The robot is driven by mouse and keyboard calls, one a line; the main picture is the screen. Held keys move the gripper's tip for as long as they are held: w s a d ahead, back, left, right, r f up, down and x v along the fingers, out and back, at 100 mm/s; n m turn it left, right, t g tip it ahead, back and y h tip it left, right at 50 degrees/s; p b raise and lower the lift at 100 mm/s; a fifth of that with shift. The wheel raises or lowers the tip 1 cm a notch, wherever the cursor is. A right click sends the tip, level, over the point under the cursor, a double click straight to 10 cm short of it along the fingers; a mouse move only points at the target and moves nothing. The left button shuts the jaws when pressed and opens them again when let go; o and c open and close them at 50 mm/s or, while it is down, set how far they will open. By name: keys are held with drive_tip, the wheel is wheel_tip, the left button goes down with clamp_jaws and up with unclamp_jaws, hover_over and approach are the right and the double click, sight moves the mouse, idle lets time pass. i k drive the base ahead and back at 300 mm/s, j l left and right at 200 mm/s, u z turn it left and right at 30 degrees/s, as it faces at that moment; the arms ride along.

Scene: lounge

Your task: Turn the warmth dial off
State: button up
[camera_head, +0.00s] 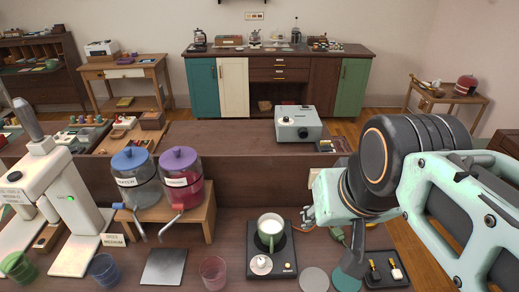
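A black warming plate (287,245) sits on the near counter in the lower middle. A green mug (271,231) with pale contents stands on it. A round white piece with a small raised top (261,264) is at the plate's front left; it looks like a dial, but its marking is too small to read. Small marks show at the plate's front right. My gripper (307,213) is right of the mug, apart from it and above the counter. Its fingers are small and partly hidden by my wrist, so its opening is unclear.
Round coasters (314,280) and a black tray (384,270) are right. Two drink dispensers (181,178) stand on a wooden stand at left.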

sight(261, 262)
drive_tip(key=u, duration=0.5)
drive_tip(key=j+z, duration=0.2)
drive_tip(key=z, duration=0.15)
drive_tip(key=j+z, duration=0.2)
drive_tip(key=z, duration=0.15)
drive_tip(key=k+z, duration=0.2)
drive_tip(key=z, duration=0.7)
drive_tip(key=i+j+u, duration=0.1)
drive_tip(key=j+u, duration=0.2)
drive_tip(key=u, duration=0.2)
